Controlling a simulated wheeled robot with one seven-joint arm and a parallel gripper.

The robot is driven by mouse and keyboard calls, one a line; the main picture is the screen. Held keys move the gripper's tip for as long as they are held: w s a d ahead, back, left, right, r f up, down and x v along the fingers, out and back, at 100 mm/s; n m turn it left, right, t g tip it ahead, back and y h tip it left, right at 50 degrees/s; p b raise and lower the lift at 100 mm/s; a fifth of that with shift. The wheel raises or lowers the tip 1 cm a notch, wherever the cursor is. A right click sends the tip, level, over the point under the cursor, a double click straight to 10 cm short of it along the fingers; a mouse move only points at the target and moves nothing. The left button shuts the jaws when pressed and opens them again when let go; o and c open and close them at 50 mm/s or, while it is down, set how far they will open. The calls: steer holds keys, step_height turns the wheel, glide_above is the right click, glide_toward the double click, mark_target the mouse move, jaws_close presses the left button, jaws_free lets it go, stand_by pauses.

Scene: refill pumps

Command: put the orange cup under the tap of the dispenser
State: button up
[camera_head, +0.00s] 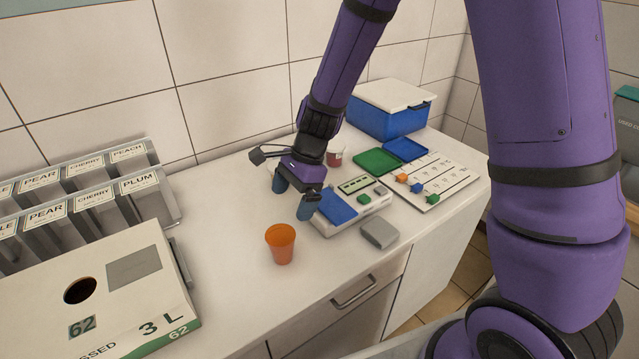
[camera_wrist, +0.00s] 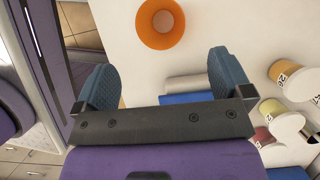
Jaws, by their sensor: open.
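The orange cup (camera_head: 281,246) stands upright on the white counter, in front of my gripper (camera_head: 294,196) and to its left. In the wrist view the cup (camera_wrist: 161,24) is seen from above, beyond the fingertips. My gripper (camera_wrist: 163,78) is open and empty, above the counter near the scale-like device, and apart from the cup. A large pale carton marked 62 and 3 L (camera_head: 130,294) lies at the lower left, with a dark round hole in its top. I cannot tell whether it is the dispenser; no tap can be made out.
A device with a blue plate (camera_head: 337,207) and a grey block (camera_head: 379,233) stand right of the cup. Labelled bins (camera_head: 153,203) line the left back. Several small pots (camera_wrist: 284,76) stand near my gripper. A blue box (camera_head: 385,118) is at the back. Counter around the cup is clear.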

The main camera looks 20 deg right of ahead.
steer(key=shift+r, duration=0.1)
steer(key=s+d+r+n+t, duration=0.1)
steer(key=s+d+r+n, duration=0.15)
steer(key=r, duration=0.35)
steer(key=s+d+r+n+t+h, duration=0.1)
steer(key=s+d+r+n, duration=0.15)
steer(key=r, duration=0.25)
steer(key=s+d+r+n+t, duration=0.1)
steer(key=s+d+r+n, duration=0.1)
steer(key=d+r+n, duration=0.3)
steer(key=s+d+r+n+t+h, duration=0.1)
steer(key=s+d+r+n, duration=0.1)
steer(key=s, duration=0.4)
steer(key=s+d+r+n+t+h, duration=0.2)
steer(key=s+d+r, duration=0.3)
steer(key=s+r, duration=0.2)
steer(key=shift+r, duration=0.2)
steer(key=shift+o, duration=0.3)
steer(key=shift+s+d+r+n, duration=0.1)
steer(key=shift+s+d+n, duration=0.3)
steer(key=shift+s, duration=0.1)
